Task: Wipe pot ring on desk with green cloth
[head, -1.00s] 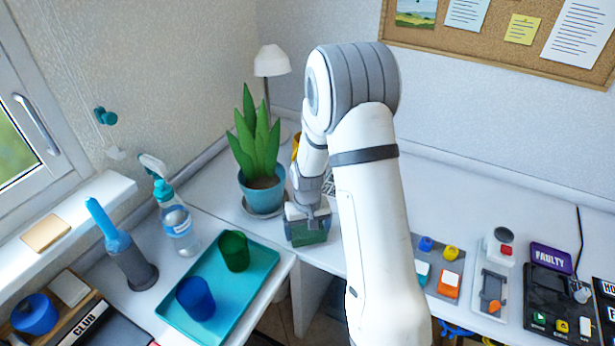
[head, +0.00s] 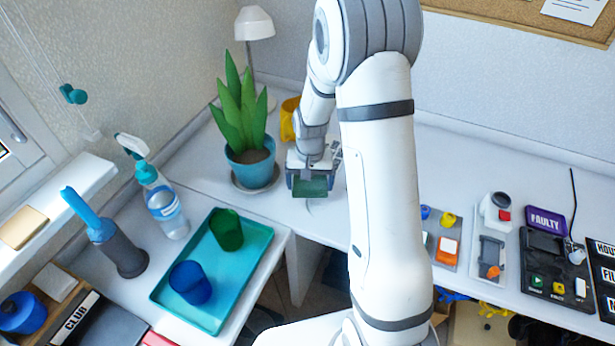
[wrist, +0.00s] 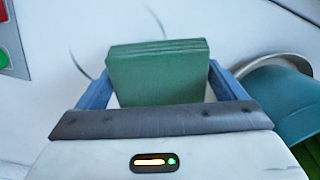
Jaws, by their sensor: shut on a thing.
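My gripper (head: 310,181) is shut on a folded green cloth (head: 313,190), just right of the potted plant. In the wrist view the cloth (wrist: 158,75) sits between the two blue fingers of my gripper (wrist: 160,90), its layered edge facing away. Thin dark arcs of the pot ring (wrist: 79,66) show on the white desk (wrist: 65,25) to the left of the cloth and beyond it; the rest of the ring is hidden behind the cloth. I cannot tell whether the cloth touches the desk.
The plant's teal pot (head: 251,168) stands on a saucer close on the left. A yellow pot (head: 289,118) and white lamp (head: 254,24) stand behind. A teal tray (head: 262,246) with two cups, a spray bottle (head: 163,203) and parts trays (head: 443,240) flank the area.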

